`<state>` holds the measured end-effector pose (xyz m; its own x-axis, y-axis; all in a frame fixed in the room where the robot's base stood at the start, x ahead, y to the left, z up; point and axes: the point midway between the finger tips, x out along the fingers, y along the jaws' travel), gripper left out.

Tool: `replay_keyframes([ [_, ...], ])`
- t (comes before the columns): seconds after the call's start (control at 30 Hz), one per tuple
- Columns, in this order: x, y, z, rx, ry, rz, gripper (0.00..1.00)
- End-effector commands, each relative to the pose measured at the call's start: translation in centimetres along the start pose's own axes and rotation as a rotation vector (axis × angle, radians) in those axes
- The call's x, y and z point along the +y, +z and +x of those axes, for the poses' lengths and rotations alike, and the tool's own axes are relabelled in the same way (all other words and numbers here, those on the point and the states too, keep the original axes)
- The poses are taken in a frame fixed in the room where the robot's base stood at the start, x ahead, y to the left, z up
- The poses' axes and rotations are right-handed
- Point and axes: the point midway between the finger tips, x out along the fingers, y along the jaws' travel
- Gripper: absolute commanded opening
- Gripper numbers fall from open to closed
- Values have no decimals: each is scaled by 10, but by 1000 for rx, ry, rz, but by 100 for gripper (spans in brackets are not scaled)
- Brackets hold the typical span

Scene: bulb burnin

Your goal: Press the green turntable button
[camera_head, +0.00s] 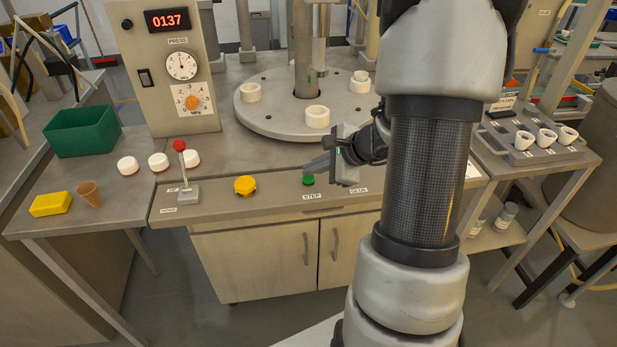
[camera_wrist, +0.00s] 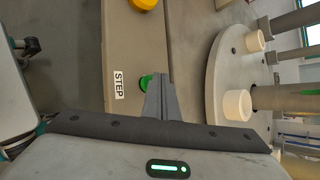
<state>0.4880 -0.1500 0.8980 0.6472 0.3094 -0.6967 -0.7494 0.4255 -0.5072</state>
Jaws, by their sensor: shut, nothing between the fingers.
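The green button (camera_head: 308,180) sits on the front ledge of the bench, above the label STEP. It also shows in the wrist view (camera_wrist: 146,82), partly hidden by my fingers. My gripper (camera_head: 306,168) is shut and empty, with its fingertips just over the green button at its upper side. In the wrist view my gripper (camera_wrist: 161,76) has its fingertips beside the button; I cannot tell whether they touch it. The round grey turntable (camera_head: 270,122) stands behind, with several white ring-shaped parts on it.
A yellow knob (camera_head: 245,185) is left of the button, and a red-topped lever (camera_head: 179,146) stands further left. White-and-red caps (camera_head: 158,161), a green bin (camera_head: 83,131), a yellow block (camera_head: 51,204) and a brown cup (camera_head: 89,194) are on the left. A tray with white cups (camera_head: 524,140) is right.

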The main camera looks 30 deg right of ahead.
Motion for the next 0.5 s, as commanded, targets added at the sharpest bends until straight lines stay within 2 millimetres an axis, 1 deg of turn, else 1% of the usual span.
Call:
replay_keyframes([
  [0.5, 3, -3, 4, 0, 0, 0, 0],
])
